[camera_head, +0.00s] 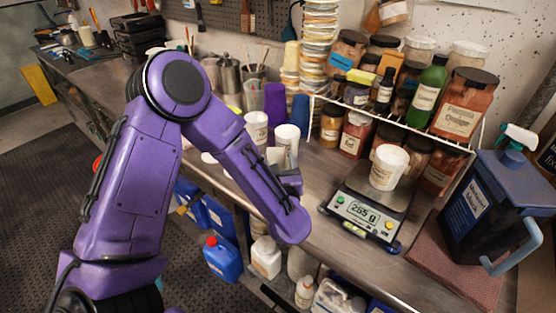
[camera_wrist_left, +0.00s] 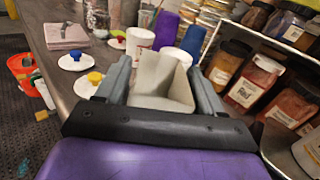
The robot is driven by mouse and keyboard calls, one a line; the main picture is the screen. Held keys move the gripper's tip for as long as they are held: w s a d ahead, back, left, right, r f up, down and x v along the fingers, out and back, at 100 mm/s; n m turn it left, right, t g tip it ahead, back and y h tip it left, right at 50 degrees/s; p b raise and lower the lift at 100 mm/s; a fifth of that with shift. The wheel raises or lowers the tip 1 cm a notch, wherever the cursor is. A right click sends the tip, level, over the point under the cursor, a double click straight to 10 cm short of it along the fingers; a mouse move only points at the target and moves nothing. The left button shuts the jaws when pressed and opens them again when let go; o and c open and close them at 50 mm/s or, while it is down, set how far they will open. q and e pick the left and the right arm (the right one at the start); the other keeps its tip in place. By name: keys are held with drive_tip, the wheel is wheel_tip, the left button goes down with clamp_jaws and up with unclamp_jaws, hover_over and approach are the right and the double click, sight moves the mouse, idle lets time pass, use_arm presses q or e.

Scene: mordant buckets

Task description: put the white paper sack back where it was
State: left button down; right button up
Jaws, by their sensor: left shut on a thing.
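The white paper sack (camera_wrist_left: 160,82) is a pale, open-topped, box-like bag between the two fingers of my left gripper (camera_wrist_left: 165,88) in the left wrist view. The fingers are shut on its sides. In the head view a small pale part of the sack (camera_head: 277,156) shows beside my left gripper (camera_head: 287,168), over the steel bench; my own arm hides much around it. I cannot tell whether the sack's base touches the bench. My right gripper is not in view.
A digital scale (camera_head: 362,217) bearing a white tub (camera_head: 388,167) stands to the right, near a dark blue mordant bucket (camera_head: 492,207). White tubs (camera_head: 287,138) and purple and blue cups (camera_head: 275,103) stand behind the sack. A wire shelf (camera_head: 385,120) with several jars lines the wall.

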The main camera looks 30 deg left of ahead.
use_arm(q)
drive_tip(key=shift+f, duration=0.1)
drive_tip(key=shift+c, duration=0.7)
unclamp_jaws()
drive_tip(key=b+v, duration=0.4)
drive_tip(key=v, duration=0.8)
